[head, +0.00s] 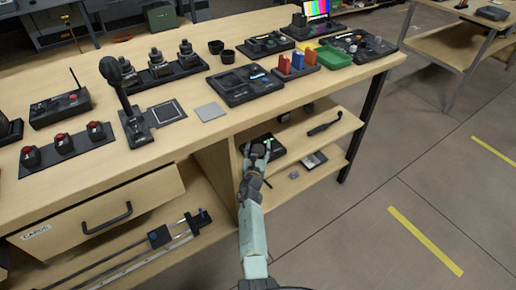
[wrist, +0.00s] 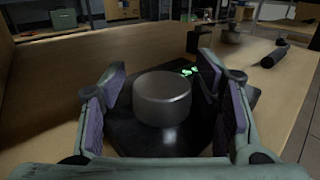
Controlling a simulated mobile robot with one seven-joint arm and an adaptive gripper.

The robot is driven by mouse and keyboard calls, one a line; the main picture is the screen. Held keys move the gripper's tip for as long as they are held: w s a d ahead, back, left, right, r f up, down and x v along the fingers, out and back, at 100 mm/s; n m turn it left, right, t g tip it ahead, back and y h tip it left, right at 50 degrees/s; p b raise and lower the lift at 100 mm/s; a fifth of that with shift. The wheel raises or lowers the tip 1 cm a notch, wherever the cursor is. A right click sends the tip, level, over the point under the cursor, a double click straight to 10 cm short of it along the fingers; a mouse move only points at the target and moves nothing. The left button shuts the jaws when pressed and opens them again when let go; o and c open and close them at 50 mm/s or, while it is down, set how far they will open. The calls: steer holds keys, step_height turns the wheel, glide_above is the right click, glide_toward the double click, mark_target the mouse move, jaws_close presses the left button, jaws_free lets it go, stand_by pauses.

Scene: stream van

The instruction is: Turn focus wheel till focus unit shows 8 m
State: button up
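The focus unit (head: 276,148) is a black box on the open shelf below the tabletop. In the wrist view its dark base (wrist: 160,145) carries a grey round focus wheel (wrist: 162,98). A small green display (wrist: 190,72) glows behind the wheel; its digits are too small to read surely. My gripper (head: 257,152) reaches into the shelf. In the wrist view my gripper (wrist: 165,90) is open, with one finger on each side of the wheel. Gaps show between both finger pads and the wheel.
The tabletop (head: 165,165) lies above the shelf, and a wooden panel (wrist: 55,80) stands left of my gripper. The floor (head: 370,210) to the right is clear.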

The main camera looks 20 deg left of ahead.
steer(key=shift+o, duration=0.2)
steer(key=v, duration=1.2)
